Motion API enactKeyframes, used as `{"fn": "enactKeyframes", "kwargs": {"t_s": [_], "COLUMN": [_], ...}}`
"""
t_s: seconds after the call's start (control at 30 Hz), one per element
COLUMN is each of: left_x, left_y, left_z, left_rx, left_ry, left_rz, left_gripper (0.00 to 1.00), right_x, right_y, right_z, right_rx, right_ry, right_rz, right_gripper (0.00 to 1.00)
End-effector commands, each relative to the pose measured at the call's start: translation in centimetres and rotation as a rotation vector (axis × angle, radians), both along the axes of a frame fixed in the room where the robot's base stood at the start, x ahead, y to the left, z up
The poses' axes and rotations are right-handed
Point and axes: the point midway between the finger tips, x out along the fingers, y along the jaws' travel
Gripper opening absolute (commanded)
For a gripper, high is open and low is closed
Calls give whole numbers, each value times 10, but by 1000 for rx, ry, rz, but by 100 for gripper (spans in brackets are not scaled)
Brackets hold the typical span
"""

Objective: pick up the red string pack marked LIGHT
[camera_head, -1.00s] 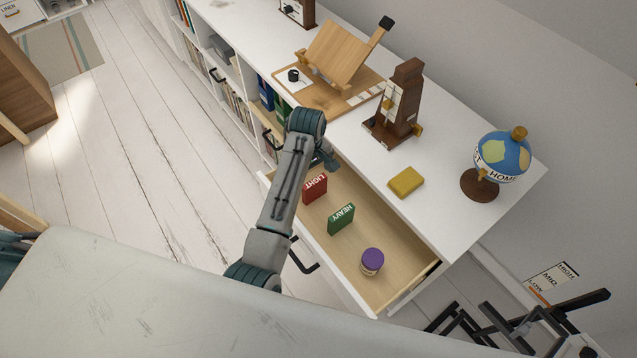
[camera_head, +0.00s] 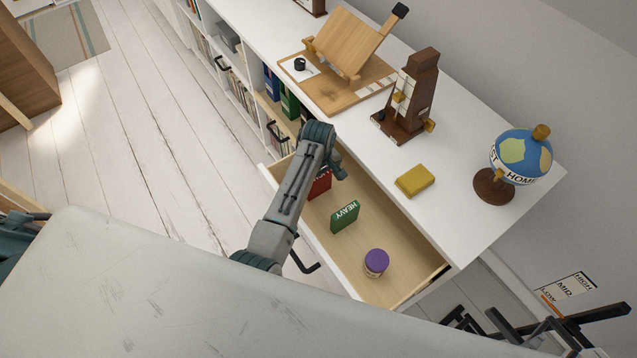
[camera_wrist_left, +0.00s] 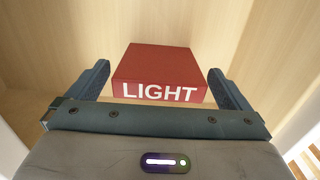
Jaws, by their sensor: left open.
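The red string pack marked LIGHT (camera_head: 319,186) stands in the open drawer, partly hidden behind my left arm in the head view. In the left wrist view the red pack (camera_wrist_left: 158,73) shows its lettering, and it lies between and just ahead of the fingers. My left gripper (camera_head: 338,172) is over the drawer at the pack. Its two fingers (camera_wrist_left: 160,85) are spread either side of the pack, with gaps showing on both sides. My right gripper is not in view.
A green pack marked HEAVY (camera_head: 345,216) and a jar with a purple lid (camera_head: 376,262) stand in the same drawer (camera_head: 408,263). A yellow block (camera_head: 415,180), a globe (camera_head: 522,152) and a dark wooden device (camera_head: 411,95) stand on the white top. The drawer walls are close.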

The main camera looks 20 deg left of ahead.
Motion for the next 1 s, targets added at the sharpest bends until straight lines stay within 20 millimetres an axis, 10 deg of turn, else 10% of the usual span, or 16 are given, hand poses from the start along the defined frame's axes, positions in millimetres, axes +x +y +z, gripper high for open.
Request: {"fn": "enactKeyframes", "kwargs": {"t_s": [0.57,0.8,1.0], "left_x": [2,2,2], "left_y": [0,0,0], "left_z": [-40,-40,-40], "left_rx": [1,0,0], "left_ry": [-1,0,0], "left_rz": [0,0,0], "left_gripper": [100,55,55], "right_x": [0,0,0], "right_y": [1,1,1], "right_z": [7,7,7], "right_rx": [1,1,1], "right_ry": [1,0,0], "right_rz": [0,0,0], "right_gripper": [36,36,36]}}
